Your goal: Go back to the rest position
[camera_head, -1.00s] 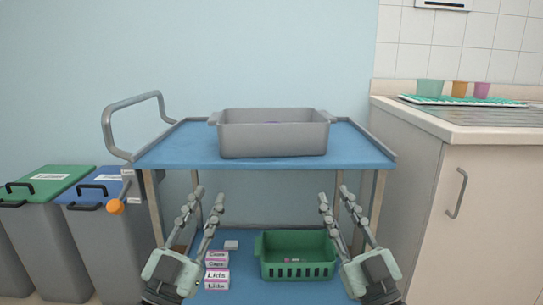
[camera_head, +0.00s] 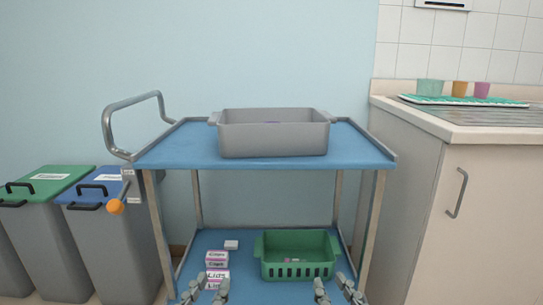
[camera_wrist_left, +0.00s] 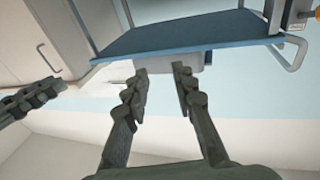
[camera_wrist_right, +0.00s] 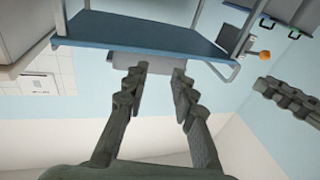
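My left gripper (camera_head: 205,288) is low at the bottom edge of the head view, with only its fingertips showing. Its two fingers (camera_wrist_left: 160,85) stand apart with nothing between them in the left wrist view. My right gripper (camera_head: 339,288) is also at the bottom edge of the head view, to the right. Its fingers (camera_wrist_right: 160,82) are apart and empty in the right wrist view. Both are in front of the blue cart (camera_head: 180,152) and touch nothing that I can see.
A grey tub (camera_head: 272,140) stands on the cart's top shelf. A green basket (camera_head: 298,270) and small labelled boxes (camera_head: 217,259) are on the lower shelf. Bins (camera_head: 90,235) stand at left. A counter (camera_head: 480,135) with several cups is at right.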

